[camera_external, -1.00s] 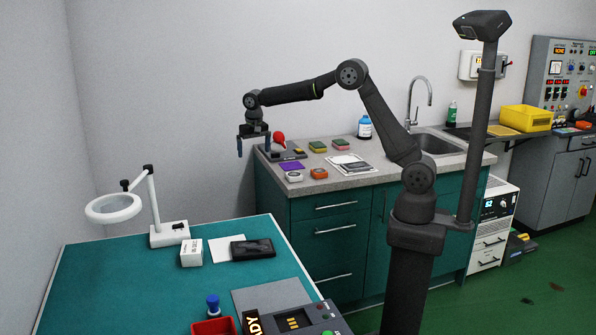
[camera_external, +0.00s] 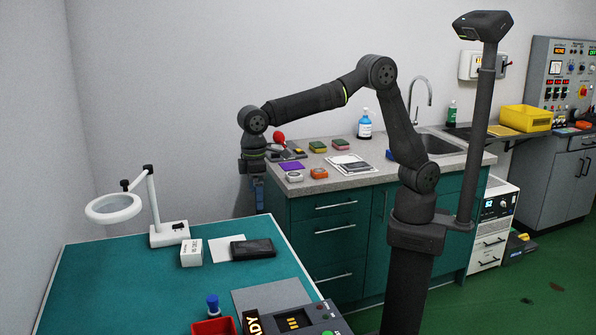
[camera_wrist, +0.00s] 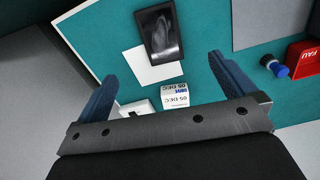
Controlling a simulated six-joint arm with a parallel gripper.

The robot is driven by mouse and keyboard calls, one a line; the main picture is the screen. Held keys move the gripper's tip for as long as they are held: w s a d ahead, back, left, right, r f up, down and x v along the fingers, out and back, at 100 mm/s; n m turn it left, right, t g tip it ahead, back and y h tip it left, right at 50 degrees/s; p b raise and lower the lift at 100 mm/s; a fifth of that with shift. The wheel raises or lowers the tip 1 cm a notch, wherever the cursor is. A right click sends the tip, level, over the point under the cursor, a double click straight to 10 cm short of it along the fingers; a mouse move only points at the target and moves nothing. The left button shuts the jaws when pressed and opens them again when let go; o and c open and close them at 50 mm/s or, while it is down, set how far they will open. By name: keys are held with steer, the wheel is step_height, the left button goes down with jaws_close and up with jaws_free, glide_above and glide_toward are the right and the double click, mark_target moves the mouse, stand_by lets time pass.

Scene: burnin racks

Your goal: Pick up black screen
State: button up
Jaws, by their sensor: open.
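The black screen (camera_external: 252,249) lies flat on the teal table, partly on a white sheet of paper (camera_external: 224,248). In the wrist view the black screen (camera_wrist: 160,35) is at top centre, beyond my fingertips, with a glossy face. My gripper (camera_external: 257,198) is above and behind the table's far edge in the external view, pointing down. In the wrist view my gripper (camera_wrist: 163,75) shows two blue fingers spread wide, with nothing between them held. It is apart from the screen.
A white box (camera_external: 191,253) stands left of the screen, near a magnifier lamp (camera_external: 165,234). A grey pad (camera_external: 270,295), a red bin (camera_external: 213,326) with a blue-topped item (camera_external: 213,305) and a control box lie in front. The teal table (camera_external: 110,275) has free room at left.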

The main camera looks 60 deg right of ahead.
mark_target(258, 246)
step_height(258, 246, down, 17)
steer(key=shift+w+f, duration=0.1)
steer(key=shift+f, duration=0.05)
steer(key=c, duration=1.1)
